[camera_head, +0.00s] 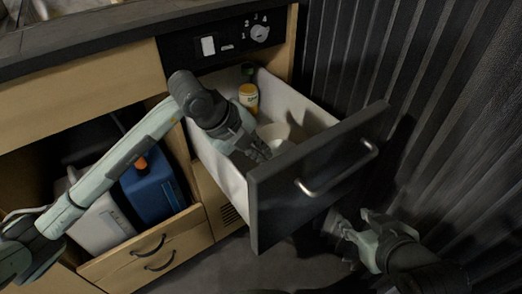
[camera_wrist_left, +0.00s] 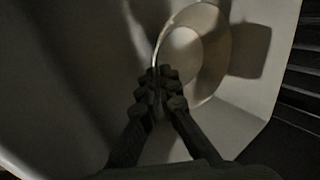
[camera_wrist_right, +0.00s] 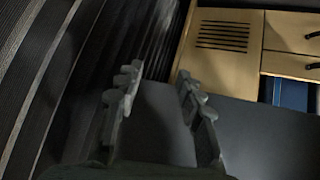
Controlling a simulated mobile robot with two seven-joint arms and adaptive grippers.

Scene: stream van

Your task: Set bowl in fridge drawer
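The fridge drawer (camera_head: 310,122) is pulled open, with a dark front and a metal bar handle. A pale bowl (camera_head: 274,131) is inside it, partly hidden by my left gripper (camera_head: 262,154), which reaches down into the drawer. In the left wrist view the fingers (camera_wrist_left: 160,78) are closed together at the near rim of the bowl (camera_wrist_left: 184,55), pinching it. I cannot tell whether the bowl touches the drawer floor. My right gripper (camera_head: 348,226) is outside, low below the drawer front. The right wrist view shows its fingers (camera_wrist_right: 155,88) apart and empty.
Bottles, one with a yellow label (camera_head: 248,97), stand at the drawer's back. A blue container (camera_head: 152,190) and a white one (camera_head: 100,226) sit in an open wooden drawer at left. A dark ribbed wall (camera_head: 440,100) bounds the right side.

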